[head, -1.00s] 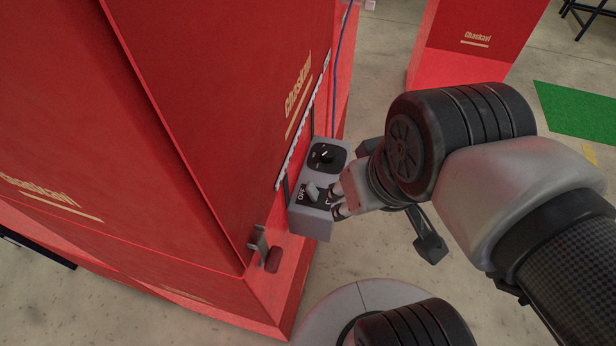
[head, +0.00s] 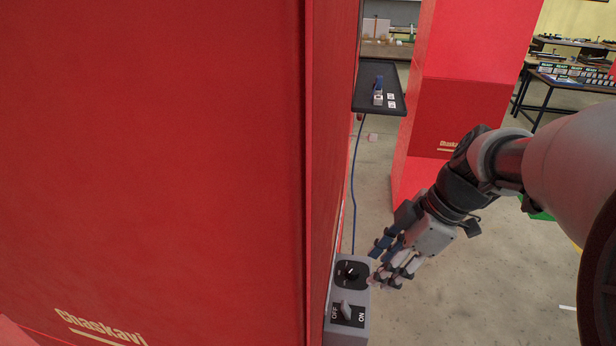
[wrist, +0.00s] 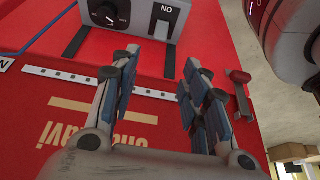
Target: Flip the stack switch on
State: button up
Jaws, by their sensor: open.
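The stack switch is a pale toggle lever (head: 346,309) on a black plate, with OFF at its left and ON at its right. It is on a grey control box (head: 362,336) at the red cabinet's side. The lever seems to lean towards OFF, but its exact tilt is hard to tell. In the wrist view, the lever (wrist: 162,29) stands beside an ON label that appears upside down. My gripper (head: 383,264) is open and empty, to the upper right of the lever in the head view. In the wrist view, my spread fingers (wrist: 160,64) point towards the box, with the lever between their lines.
A black rotary knob (head: 350,272) is on the same box. A blue cable (head: 353,185) runs up from it towards a dark shelf (head: 381,88) with small items. The red cabinet (head: 150,150) fills the left. Open floor (head: 500,270) lies to the right.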

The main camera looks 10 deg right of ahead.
aim_at(344, 306)
jog(key=b+x, duration=0.3)
jog(key=x, duration=1.3)
jog(key=shift+f, duration=0.3)
jog(key=shift+c, duration=0.2)
jog(key=shift+s, duration=0.1)
grip_shut()
